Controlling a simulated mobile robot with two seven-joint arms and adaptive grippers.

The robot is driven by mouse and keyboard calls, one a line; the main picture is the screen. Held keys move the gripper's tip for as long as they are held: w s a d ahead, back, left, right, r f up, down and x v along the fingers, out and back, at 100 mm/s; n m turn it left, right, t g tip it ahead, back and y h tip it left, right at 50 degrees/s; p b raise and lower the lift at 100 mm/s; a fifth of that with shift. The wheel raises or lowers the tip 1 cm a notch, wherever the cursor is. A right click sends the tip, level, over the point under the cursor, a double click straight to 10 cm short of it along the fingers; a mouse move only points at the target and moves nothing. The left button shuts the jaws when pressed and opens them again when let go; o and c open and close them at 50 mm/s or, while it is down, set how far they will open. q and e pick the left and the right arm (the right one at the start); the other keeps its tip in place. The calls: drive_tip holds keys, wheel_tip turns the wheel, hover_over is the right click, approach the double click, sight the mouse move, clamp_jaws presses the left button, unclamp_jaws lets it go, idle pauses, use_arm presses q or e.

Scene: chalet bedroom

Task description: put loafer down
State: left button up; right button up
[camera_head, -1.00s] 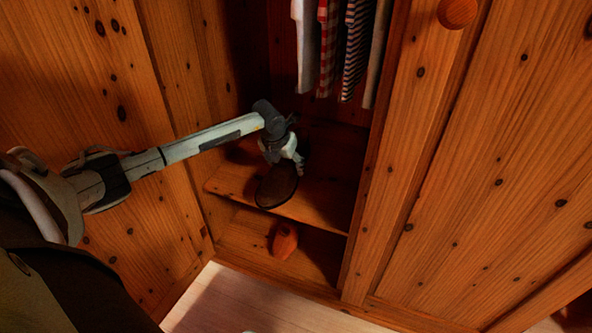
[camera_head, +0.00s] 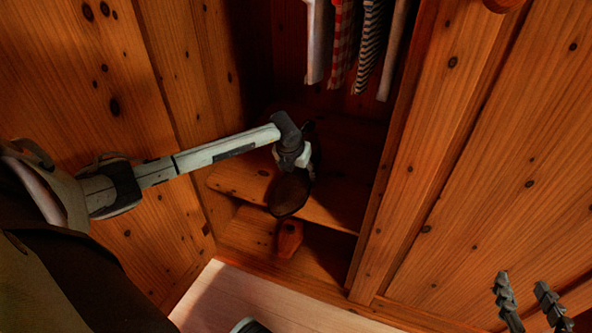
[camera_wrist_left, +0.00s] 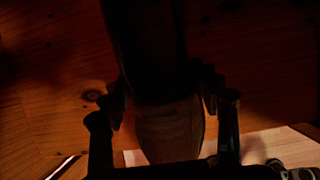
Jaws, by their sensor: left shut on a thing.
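A dark brown loafer (camera_head: 289,194) is in the wardrobe, over the front of a wooden shelf (camera_head: 238,182). My left gripper (camera_head: 302,158) is shut on the loafer, reaching in from the left. In the left wrist view the loafer (camera_wrist_left: 168,130) lies between the two fingers and is very dark. I cannot tell whether the loafer touches the shelf. My right gripper (camera_head: 528,296) is at the lower right, in front of the wardrobe, with its two fingers apart and nothing between them.
An orange rounded object (camera_head: 290,238) sits in the compartment below the shelf. Clothes (camera_head: 343,45) hang above. A wooden side wall (camera_head: 160,75) is at the left and a wooden panel (camera_head: 480,150) at the right. Pale floor (camera_head: 230,295) lies in front.

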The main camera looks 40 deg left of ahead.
drive_tip(key=shift+a+r, duration=0.1)
drive_tip(key=shift+r, duration=0.05)
use_arm(q)
drive_tip(key=o, duration=1.8)
use_arm(e)
drive_tip(key=shift+w+a+r, duration=0.1)
drive_tip(key=shift+a+r, duration=0.05)
drive_tip(key=shift+r, duration=0.05)
